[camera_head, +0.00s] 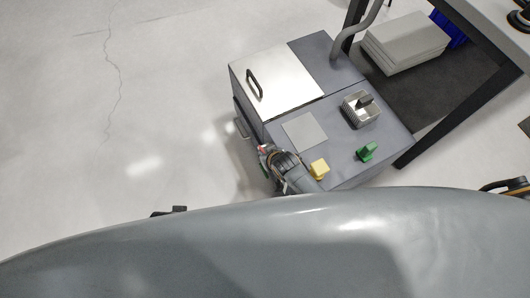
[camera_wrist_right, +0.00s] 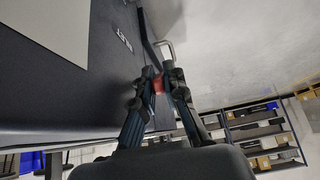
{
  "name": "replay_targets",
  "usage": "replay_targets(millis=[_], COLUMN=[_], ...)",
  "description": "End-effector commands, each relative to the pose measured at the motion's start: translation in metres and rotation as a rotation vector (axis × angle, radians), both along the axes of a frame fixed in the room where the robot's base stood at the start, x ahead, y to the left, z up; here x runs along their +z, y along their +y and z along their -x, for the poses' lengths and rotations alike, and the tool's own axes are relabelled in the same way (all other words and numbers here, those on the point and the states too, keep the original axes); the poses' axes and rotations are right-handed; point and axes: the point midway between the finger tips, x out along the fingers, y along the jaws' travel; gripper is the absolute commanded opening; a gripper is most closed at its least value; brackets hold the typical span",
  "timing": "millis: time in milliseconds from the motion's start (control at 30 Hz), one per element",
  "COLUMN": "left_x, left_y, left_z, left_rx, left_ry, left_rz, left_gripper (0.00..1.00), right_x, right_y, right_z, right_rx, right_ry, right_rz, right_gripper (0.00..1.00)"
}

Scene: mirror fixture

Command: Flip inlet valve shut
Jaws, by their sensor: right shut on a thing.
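My right gripper (camera_head: 264,150) is at the left side of the grey cabinet (camera_head: 345,170), low beside its edge. In the right wrist view its two fingers (camera_wrist_right: 158,82) are closed on a small red part (camera_wrist_right: 158,85), most likely the inlet valve's handle. Dark lettering on the cabinet side next to it appears to read INLET (camera_wrist_right: 124,40). The fingers hide most of the red part, so its angle cannot be told. My left gripper is not clearly in view.
The cabinet top carries a pale square plate (camera_head: 304,132), a yellow block (camera_head: 319,168), a green part (camera_head: 367,151) and a finned metal block (camera_head: 360,109). A silver lid with a dark handle (camera_head: 254,83) is behind. Open floor (camera_head: 110,110) lies left; a dark-framed table (camera_head: 465,105) stands right.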

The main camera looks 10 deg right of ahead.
Motion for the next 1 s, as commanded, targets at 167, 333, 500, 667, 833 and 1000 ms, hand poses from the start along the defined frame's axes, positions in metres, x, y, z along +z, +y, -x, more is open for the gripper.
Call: replay_targets(millis=[167, 333, 500, 667, 833, 1000], left_x=[0.0, 0.0, 0.0, -0.002, -0.001, -0.001], left_y=[0.0, 0.001, 0.001, 0.001, 0.001, 0.001], left_z=[0.0, 0.001, 0.001, 0.004, 0.004, 0.003], left_rx=[0.0, 0.0, 0.0, 0.0, 0.0, 0.0], left_ry=[0.002, 0.003, 0.003, 0.01, 0.008, 0.006], left_rz=[0.0, -0.002, -0.002, -0.002, -0.001, -0.001], left_gripper=[0.4, 0.4, 0.4, 0.4, 0.4, 0.4], right_x=[-0.001, -0.001, -0.001, 0.0, 0.006, 0.022], right_y=[0.0, 0.0, 0.0, 0.0, -0.001, -0.005], right_z=[0.001, 0.001, 0.0, 0.0, 0.004, 0.016], right_rx=[0.0, 0.0, 0.0, 0.0, -0.001, -0.001], right_ry=[0.0, 0.001, 0.001, 0.0, -0.002, -0.001], right_rz=[-0.001, -0.001, 0.0, 0.0, -0.001, -0.001], right_gripper=[0.0, 0.15, 0.21, 0.21, 0.21, 0.21])
